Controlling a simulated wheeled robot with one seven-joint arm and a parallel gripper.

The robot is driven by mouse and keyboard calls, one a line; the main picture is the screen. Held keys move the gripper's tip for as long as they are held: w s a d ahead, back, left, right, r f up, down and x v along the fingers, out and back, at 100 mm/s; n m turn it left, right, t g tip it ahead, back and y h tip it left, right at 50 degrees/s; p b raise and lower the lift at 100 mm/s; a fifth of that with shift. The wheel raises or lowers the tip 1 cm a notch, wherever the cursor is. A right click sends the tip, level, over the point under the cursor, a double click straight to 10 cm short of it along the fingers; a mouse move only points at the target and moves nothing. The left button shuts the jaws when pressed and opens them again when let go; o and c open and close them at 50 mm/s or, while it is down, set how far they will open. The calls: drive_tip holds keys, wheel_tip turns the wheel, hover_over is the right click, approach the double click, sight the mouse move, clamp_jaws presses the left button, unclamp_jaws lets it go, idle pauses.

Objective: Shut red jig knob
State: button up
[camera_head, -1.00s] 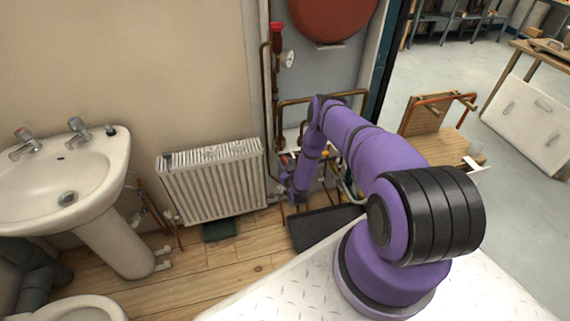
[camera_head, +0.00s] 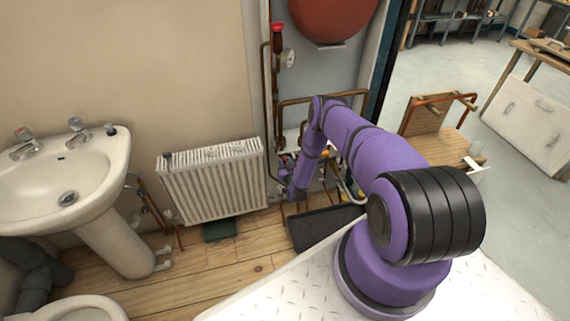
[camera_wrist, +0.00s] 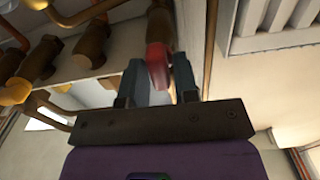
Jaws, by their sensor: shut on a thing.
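A red knob (camera_wrist: 157,62) shows in the wrist view between the two grey fingers of my gripper (camera_wrist: 159,80). The gripper is shut on it, with a finger on either side. Brass fittings and copper pipes (camera_wrist: 92,45) run beside and behind it. In the head view my arm reaches down to the pipework low on the wall, right of the radiator. There my wrist hides most of the gripper, and the held knob cannot be made out.
A white radiator (camera_head: 213,182) stands left of my wrist, with a washbasin (camera_head: 75,150) further left. A black tray (camera_head: 325,230) lies on the floor below. A red vessel (camera_head: 330,18) hangs above. A red-topped valve (camera_head: 277,30) and gauge (camera_head: 289,58) sit on the upright pipe.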

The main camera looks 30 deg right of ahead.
drive_tip(key=m, duration=0.4)
drive_tip(key=shift+s+d+m, duration=0.1)
drive_tip(key=shift+m, duration=0.2)
drive_tip(key=m, duration=1.2)
drive_tip(key=shift+f+m, duration=0.3)
drive_tip(key=shift+m, duration=0.1)
drive_tip(key=shift+s, duration=0.1)
drive_tip(key=o, duration=0.7)
drive_tip(key=shift+d, duration=0.1)
drive_tip(key=shift+o, duration=0.2)
